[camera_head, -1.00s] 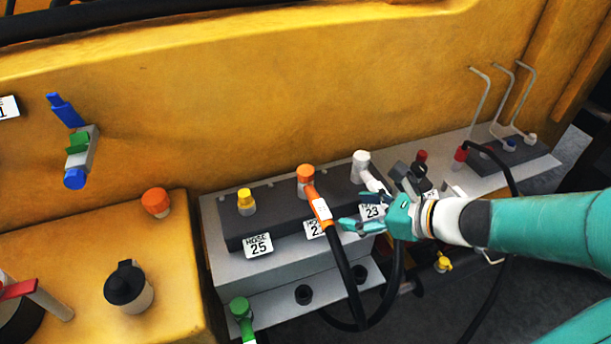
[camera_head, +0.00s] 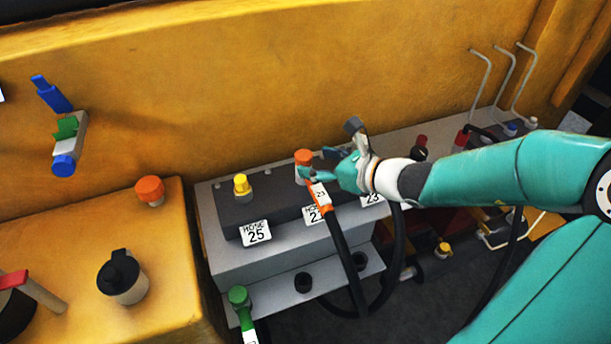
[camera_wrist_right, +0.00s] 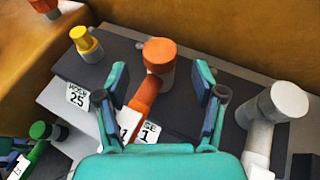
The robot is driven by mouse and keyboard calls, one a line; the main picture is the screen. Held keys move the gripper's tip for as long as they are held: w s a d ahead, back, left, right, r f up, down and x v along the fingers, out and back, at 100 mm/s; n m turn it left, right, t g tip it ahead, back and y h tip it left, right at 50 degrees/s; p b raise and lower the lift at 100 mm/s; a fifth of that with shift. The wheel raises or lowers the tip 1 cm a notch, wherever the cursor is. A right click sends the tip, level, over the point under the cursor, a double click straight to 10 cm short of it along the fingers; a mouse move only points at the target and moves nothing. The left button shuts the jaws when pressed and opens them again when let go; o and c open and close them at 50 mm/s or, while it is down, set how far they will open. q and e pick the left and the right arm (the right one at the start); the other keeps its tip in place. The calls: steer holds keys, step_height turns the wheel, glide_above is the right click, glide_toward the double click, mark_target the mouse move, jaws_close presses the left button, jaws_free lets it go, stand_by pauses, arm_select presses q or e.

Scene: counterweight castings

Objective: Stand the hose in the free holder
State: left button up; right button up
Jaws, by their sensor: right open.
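The orange hose (camera_head: 319,194) has a white label and a black tube. Its elbow end joins the orange-capped port (camera_head: 303,158) on the dark block, and the tube hangs down in front. My right gripper (camera_head: 312,178) is at this elbow. In the wrist view the open fingers (camera_wrist_right: 160,80) stand on either side of the orange hose (camera_wrist_right: 146,97), with visible gaps. Two black ring holders, the left one (camera_head: 303,282) and the right one (camera_head: 360,261), sit on the lower ledge; both look empty. My left gripper is out of view.
A green hose end (camera_head: 238,297) stands at the ledge's left. A yellow-capped port (camera_head: 241,184) and the HOSE 25 plate (camera_head: 255,233) are left of the orange port. A white fitting (camera_wrist_right: 275,105) is close to the right finger. A black-lidded canister (camera_head: 122,278) stands at left.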

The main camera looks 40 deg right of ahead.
mark_target(310, 161)
steer(key=x, duration=0.5)
steer(key=shift+c, duration=0.2)
jaws_close()
